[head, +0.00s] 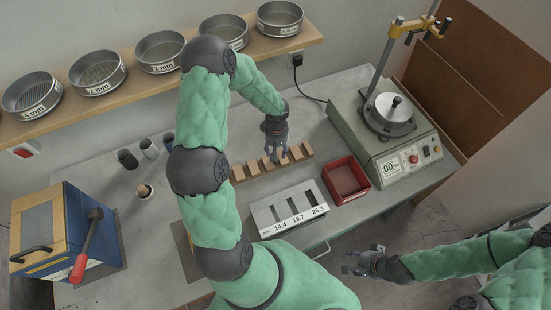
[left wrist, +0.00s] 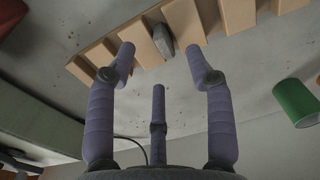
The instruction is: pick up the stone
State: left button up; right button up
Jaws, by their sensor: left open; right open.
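The stone (left wrist: 163,41) is a small grey block. In the left wrist view it sits in a slot between the wooden blocks of a rack (left wrist: 98,56). My left gripper (left wrist: 160,62) is open, its fingers spread on both sides of the stone's line and apart from it. In the head view this gripper (head: 275,135) hangs just above the wooden rack (head: 253,168), and it largely hides the stone. My right gripper (head: 352,262) is open and empty, off the front edge of the bench.
A slotted metal gauge (head: 262,216) stands in front of the rack. A red tray (head: 360,189) and a testing machine (head: 345,115) are to the right. Sieves (head: 97,68) line the shelf behind. A blue-and-yellow box (head: 45,240) with a red-handled lever stands at left.

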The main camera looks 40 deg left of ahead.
pick_arm(q)
jog(key=shift+w+a+f, duration=0.1)
jog(key=shift+f, duration=2.15)
grip_shut()
